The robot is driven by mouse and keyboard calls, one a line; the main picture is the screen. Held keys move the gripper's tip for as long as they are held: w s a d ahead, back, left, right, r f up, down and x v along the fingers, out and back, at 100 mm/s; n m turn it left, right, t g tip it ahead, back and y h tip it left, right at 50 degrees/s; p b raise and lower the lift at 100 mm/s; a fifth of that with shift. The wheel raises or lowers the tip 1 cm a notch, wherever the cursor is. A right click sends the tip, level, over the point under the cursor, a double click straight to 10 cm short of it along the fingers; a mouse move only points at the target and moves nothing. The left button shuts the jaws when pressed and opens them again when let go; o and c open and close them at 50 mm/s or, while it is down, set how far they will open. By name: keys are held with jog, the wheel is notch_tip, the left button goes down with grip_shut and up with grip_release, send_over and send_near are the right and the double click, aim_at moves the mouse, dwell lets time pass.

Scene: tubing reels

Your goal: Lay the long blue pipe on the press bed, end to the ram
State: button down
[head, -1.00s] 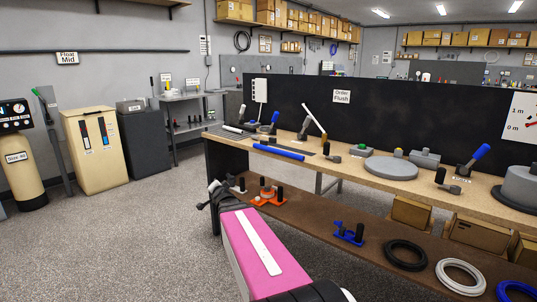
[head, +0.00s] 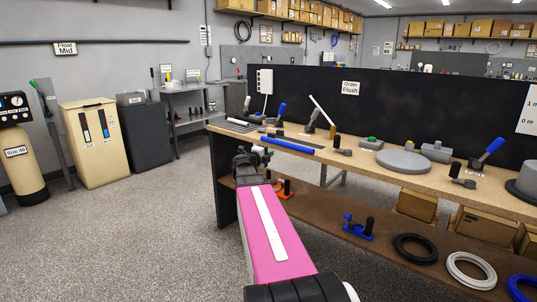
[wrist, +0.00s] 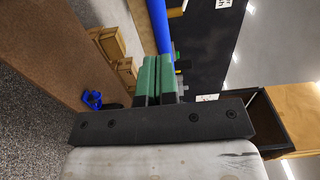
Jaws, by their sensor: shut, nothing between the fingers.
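The long blue pipe (head: 287,145) lies along the front edge of the wooden bench top (head: 350,160), left of its middle. It also shows in the wrist view (wrist: 158,22), beyond my fingers. My gripper (head: 264,153) is in front of the bench's left part, close to the pipe's left end in the picture; I cannot tell the gap in depth. In the wrist view its green fingers (wrist: 153,78) are together, with nothing between them. I cannot make out for certain which bench fixture is the press bed or ram; a blue-handled lever (head: 281,111) stands behind the pipe.
A short white pipe (head: 239,122) lies at the bench's left end. A grey round plate (head: 403,162) and another blue-handled lever (head: 490,149) stand farther right. The lower shelf (head: 340,232) holds a blue fixture (head: 358,226) and several rings.

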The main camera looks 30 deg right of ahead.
aim_at(286, 145)
jog(key=x, duration=1.1)
jog(key=shift+x, duration=1.85)
